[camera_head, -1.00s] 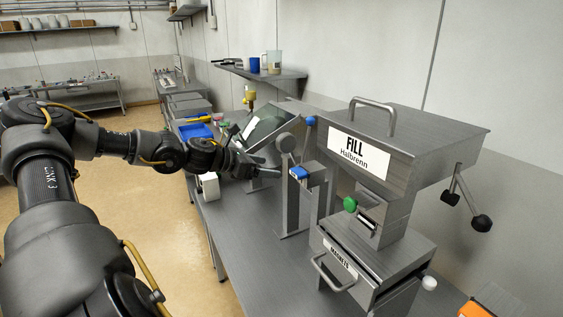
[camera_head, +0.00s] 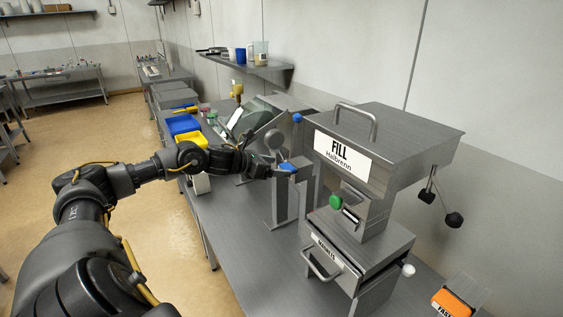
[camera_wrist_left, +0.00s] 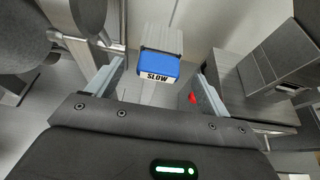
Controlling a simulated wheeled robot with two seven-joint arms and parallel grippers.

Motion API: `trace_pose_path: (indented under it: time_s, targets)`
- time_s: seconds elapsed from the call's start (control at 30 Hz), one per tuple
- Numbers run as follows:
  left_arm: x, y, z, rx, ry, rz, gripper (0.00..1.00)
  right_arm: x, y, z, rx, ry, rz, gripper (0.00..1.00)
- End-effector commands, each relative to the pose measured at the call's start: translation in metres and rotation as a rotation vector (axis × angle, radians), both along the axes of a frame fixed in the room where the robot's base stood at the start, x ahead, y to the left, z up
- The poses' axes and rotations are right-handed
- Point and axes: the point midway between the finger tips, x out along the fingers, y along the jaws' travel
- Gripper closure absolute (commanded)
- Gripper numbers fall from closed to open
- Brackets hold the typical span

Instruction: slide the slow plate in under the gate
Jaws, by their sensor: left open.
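The slow plate has a blue end with a white "SLOW" label. It shows between my left gripper's fingers in the left wrist view (camera_wrist_left: 158,66), and its blue end shows in the head view (camera_head: 288,168) on top of a grey stand (camera_head: 292,205). My left gripper (camera_head: 276,172) is open at the plate's blue end, a finger on either side of it; it also shows in the left wrist view (camera_wrist_left: 157,88). I see a gap between each finger and the plate. I cannot make out the gate clearly. My right gripper is not in view.
The grey hood labelled "FILL Halbrenn" (camera_head: 390,150), with a green knob (camera_head: 335,201), stands right of the plate. A drawer with a handle (camera_head: 325,262) is below it. An orange "FAST" plate (camera_head: 449,302) lies at the front right. Blue (camera_head: 182,124) and yellow (camera_head: 191,140) bins stand behind my arm.

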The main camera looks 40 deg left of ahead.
Motion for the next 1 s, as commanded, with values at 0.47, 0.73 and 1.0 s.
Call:
trace_pose_path:
  time_s: [0.47, 0.73, 1.0]
  targets:
    - [0.024, -0.007, -0.011, 0.001, 0.001, 0.0, 0.2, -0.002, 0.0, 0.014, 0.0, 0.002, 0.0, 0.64]
    - [0.024, -0.007, -0.011, 0.0, 0.001, 0.0, 0.34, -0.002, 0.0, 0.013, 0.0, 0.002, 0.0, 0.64]
    - [0.024, -0.007, -0.011, 0.0, 0.0, 0.0, 0.7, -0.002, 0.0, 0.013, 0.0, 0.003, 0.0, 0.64]
